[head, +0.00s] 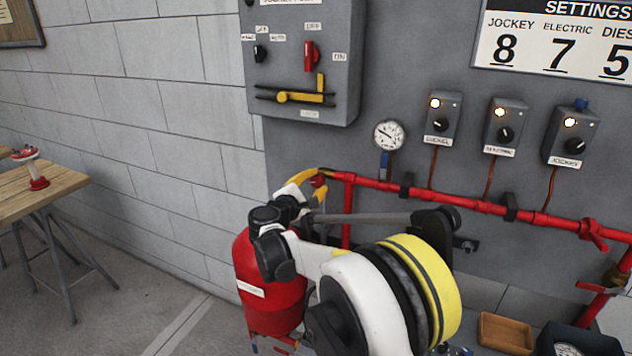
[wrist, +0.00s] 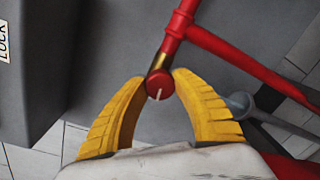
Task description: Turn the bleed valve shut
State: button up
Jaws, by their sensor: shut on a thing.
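The bleed valve's red knob (wrist: 160,86) sits at the end of a short brass stub on a red pipe. In the head view my gripper (head: 315,178) is at the left end of the red pipe (head: 375,184), and only a little of the knob (head: 318,182) shows past the fingers.
A pressure gauge (head: 389,135) is above the pipe, with control boxes (head: 503,125) to its right. A red tank (head: 270,285) stands below my gripper. A switch cabinet (head: 305,60) hangs above. A wooden table (head: 40,190) is at left; the floor between is clear.

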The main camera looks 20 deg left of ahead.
jog(key=m, duration=0.4)
jog(key=shift+y, duration=0.4)
jog(key=m, duration=0.9)
jog(key=shift+m+y, duration=0.3)
jog(key=shift+y, duration=0.1)
jog(key=m, duration=0.4)
jog(key=shift+m, duration=0.4)
jog(key=shift+f, duration=0.1)
jog(key=o, duration=1.2)
jog(key=shift+d, duration=0.1)
